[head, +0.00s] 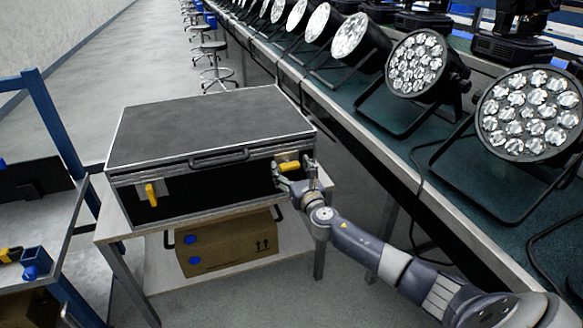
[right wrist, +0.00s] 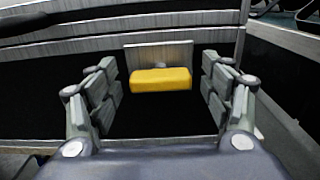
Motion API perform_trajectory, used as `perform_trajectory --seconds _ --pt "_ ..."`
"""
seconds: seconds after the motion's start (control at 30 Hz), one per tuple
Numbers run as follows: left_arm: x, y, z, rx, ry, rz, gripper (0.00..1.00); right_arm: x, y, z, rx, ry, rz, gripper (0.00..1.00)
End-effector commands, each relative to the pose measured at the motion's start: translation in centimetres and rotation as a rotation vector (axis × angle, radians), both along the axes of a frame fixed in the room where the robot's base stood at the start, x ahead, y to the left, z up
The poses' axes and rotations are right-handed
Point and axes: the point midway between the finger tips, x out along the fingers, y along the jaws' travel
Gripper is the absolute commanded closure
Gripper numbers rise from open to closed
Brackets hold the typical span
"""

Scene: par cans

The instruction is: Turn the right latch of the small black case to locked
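The small black case (head: 205,130) with metal edges sits closed on a small table, its handle (head: 218,158) at the front. Its right latch (head: 289,166) is yellow and lies horizontal on a metal plate. In the right wrist view the right latch (right wrist: 160,79) is level between my fingers. The left latch (head: 151,194) is yellow and points downward. My right gripper (head: 296,174) is at the case front by the right latch. In the right wrist view my right gripper (right wrist: 162,88) is open, a finger on each side of the latch with gaps. My left gripper is not in view.
The table (head: 110,226) has a cardboard box (head: 228,243) on its lower shelf. A long bench with several stage lights (head: 416,64) runs along the right. A blue-framed shelf (head: 62,225) stands at the left. Stools (head: 213,47) stand behind.

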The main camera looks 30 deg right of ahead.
Motion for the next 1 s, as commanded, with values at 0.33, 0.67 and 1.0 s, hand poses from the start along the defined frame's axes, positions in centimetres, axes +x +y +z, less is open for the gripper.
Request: perform_trajectory --seconds 0.33,0.67,1.0 --pt "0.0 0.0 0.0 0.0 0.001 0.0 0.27 0.0 0.0 0.0 0.001 0.0 0.0 0.71" --pt "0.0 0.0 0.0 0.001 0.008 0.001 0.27 0.0 0.0 -0.1 0.079 -0.019 0.001 0.71" --pt "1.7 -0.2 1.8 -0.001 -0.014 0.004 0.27 0.0 -0.1 -0.1 0.339 -0.083 0.001 0.71"
